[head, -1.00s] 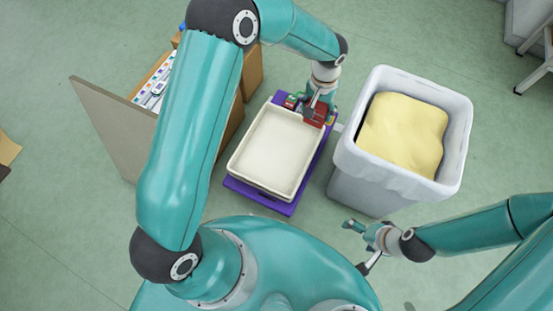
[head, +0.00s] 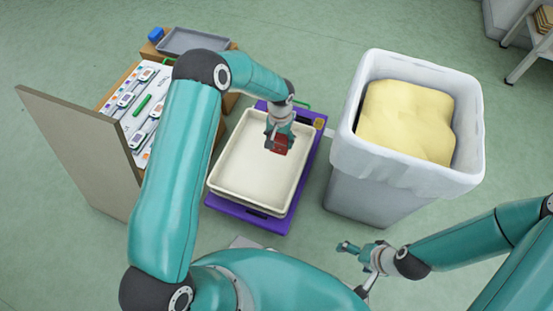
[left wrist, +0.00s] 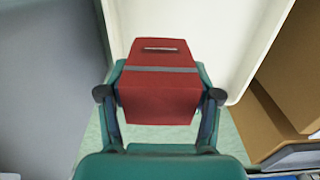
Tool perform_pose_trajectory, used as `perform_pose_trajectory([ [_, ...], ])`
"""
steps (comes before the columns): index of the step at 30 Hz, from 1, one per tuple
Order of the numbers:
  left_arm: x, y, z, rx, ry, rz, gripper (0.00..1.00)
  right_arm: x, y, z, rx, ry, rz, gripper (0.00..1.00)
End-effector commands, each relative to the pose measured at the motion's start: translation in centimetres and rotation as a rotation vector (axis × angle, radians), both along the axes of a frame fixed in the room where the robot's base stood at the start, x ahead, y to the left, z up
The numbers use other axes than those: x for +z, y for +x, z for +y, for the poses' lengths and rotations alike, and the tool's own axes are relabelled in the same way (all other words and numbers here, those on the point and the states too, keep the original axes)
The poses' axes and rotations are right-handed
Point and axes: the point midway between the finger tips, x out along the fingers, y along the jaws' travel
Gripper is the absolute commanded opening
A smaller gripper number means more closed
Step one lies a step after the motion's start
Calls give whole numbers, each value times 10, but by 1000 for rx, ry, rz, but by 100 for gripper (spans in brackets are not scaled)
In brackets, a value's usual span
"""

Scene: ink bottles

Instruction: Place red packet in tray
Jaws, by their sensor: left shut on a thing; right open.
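The red packet (head: 281,145) is dark red and boxy. My left gripper (head: 279,134) is shut on it, over the far right part of the cream tray (head: 238,175). In the left wrist view the red packet (left wrist: 160,92) sits between the two fingers, with a grey band and a small slot on its face, and the tray (left wrist: 205,25) lies behind it. I cannot tell whether the packet touches the tray floor. The tray looks empty otherwise. My right gripper (head: 352,249) is open and empty, low at the right, away from the tray.
The tray rests on a purple base (head: 265,221). A white bin (head: 375,190) with a yellow bag (head: 405,120) stands to the right. At left are a board (head: 80,150), a bench with small devices (head: 140,110), a grey tray (head: 192,40) and a blue object (head: 156,34).

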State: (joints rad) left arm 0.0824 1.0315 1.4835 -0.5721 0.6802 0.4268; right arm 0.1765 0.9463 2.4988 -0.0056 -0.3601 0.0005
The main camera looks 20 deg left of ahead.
Motion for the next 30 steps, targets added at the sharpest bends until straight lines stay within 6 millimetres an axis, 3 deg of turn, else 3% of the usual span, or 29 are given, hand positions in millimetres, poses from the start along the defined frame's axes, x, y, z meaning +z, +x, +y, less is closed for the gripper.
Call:
perform_pose_trajectory([
  [1,-20,-1,0,0,0,4,28,-8,0,0,0,0,0,93],
  [3,-38,-1,0,0,0,3,28,-12,0,0,0,0,0,93],
  [9,-71,0,0,0,0,0,28,-20,0,0,0,0,0,93],
  [16,-84,-1,0,1,0,1,28,-24,0,0,0,0,0,93],
  [24,-119,-1,0,1,0,0,28,-34,0,0,0,0,0,93],
  [30,-119,0,1,1,0,-1,28,-33,0,0,0,0,0,93],
])
